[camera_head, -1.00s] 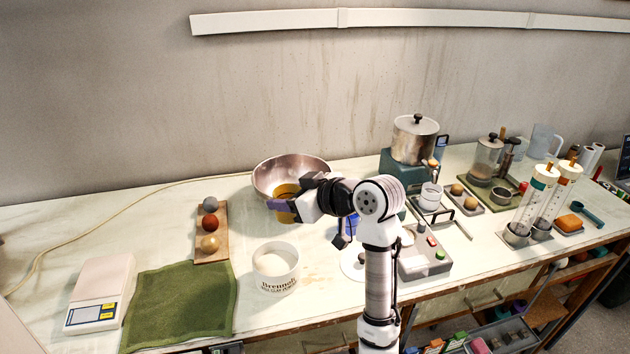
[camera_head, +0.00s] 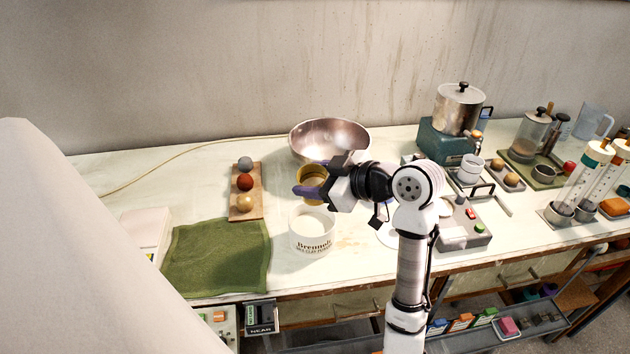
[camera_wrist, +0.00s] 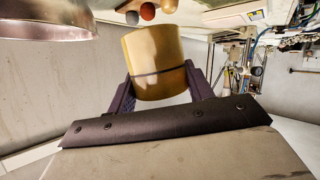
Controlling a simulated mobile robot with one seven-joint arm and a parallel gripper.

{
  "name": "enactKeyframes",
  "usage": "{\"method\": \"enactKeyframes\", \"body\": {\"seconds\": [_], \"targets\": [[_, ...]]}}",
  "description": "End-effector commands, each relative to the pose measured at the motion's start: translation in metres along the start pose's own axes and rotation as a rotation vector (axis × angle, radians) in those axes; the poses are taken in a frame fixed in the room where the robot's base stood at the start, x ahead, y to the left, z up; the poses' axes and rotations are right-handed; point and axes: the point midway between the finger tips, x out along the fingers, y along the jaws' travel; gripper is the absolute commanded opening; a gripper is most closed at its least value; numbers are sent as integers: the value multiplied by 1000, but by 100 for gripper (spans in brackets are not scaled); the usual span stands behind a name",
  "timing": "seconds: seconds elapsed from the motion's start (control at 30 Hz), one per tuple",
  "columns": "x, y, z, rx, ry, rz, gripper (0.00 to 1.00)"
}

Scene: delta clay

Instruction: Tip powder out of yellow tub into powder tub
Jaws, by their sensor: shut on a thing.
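The yellow tub (camera_head: 313,173) is held in the air, just above and behind the powder tub's rim in the head view. My gripper (camera_head: 308,191) is shut on its sides with purple fingers. In the wrist view the yellow tub (camera_wrist: 154,62) sits between the two fingers (camera_wrist: 160,92), with a dark line around its wall. Its contents cannot be seen clearly, and I cannot tell how far it is tilted. The powder tub (camera_head: 312,240) is white with dark lettering and stands upright on the bench.
A metal bowl (camera_head: 330,140) stands behind the gripper. A board with three balls (camera_head: 245,203) and a green cloth (camera_head: 215,257) lie to the left. A control box with buttons (camera_head: 462,228) is to the right. A large pale shape blocks the lower left.

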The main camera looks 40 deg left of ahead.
Motion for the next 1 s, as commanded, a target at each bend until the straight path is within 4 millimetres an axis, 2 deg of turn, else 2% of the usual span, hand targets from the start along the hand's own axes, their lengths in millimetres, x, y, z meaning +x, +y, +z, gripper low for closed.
{"method": "enactKeyframes", "body": {"seconds": [1.0], "targets": [[12, -3, 27, -402, -43, 166, 28]]}}
